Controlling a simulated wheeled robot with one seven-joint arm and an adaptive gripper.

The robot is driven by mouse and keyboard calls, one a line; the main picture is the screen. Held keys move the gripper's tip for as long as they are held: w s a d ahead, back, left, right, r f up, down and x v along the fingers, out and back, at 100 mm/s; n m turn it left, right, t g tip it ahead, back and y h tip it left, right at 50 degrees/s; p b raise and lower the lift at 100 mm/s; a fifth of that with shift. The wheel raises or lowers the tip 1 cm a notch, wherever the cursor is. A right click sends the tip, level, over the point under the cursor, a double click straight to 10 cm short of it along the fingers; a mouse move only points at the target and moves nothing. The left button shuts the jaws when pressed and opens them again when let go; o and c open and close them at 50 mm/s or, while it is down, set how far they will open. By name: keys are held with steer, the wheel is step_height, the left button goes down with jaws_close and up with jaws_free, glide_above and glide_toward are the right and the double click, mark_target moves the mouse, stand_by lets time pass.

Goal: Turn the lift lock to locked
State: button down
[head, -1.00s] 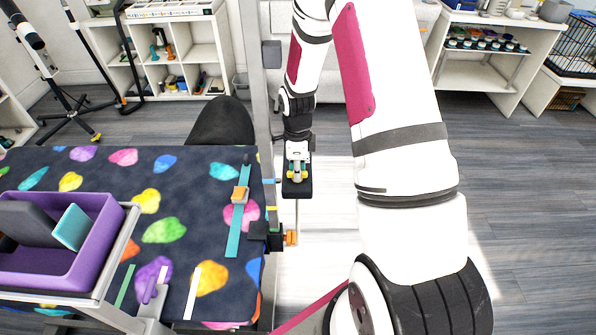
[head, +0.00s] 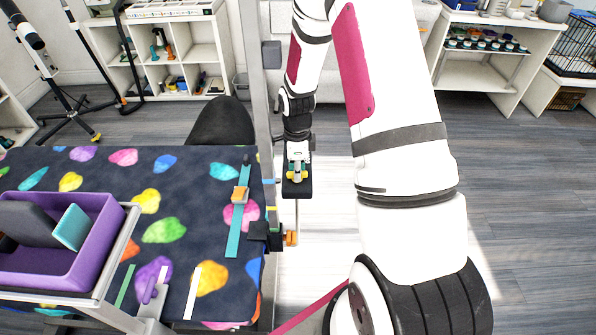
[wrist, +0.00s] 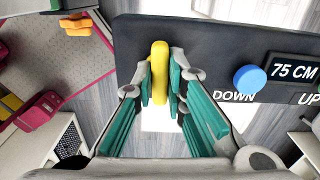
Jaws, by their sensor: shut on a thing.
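The lift lock shows in the wrist view as a yellow lever (wrist: 159,72) on a dark control panel (wrist: 208,52). My gripper (wrist: 160,82) has its green-padded fingers on both sides of the lever and is shut on it. In the wrist view the lever stands nearly upright in the picture, across the panel's long side. In the head view my gripper (head: 297,173) is over the dark panel (head: 297,191) beside the post, with bits of yellow showing at its tip. No lock marking can be read; the fingers may hide it.
A blue DOWN button (wrist: 250,78) and a 75 CM display (wrist: 294,71) are on the panel, right of the lever. An orange knob (head: 291,238) sits at the table edge. The patterned grooming table (head: 190,215) and grey post (head: 255,80) are to the left.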

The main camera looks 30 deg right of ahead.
steer(key=shift+n, duration=1)
steer(key=shift+n, duration=1.2)
steer(key=shift+n+p, duration=0.35)
steer(key=shift+n, duration=1.25)
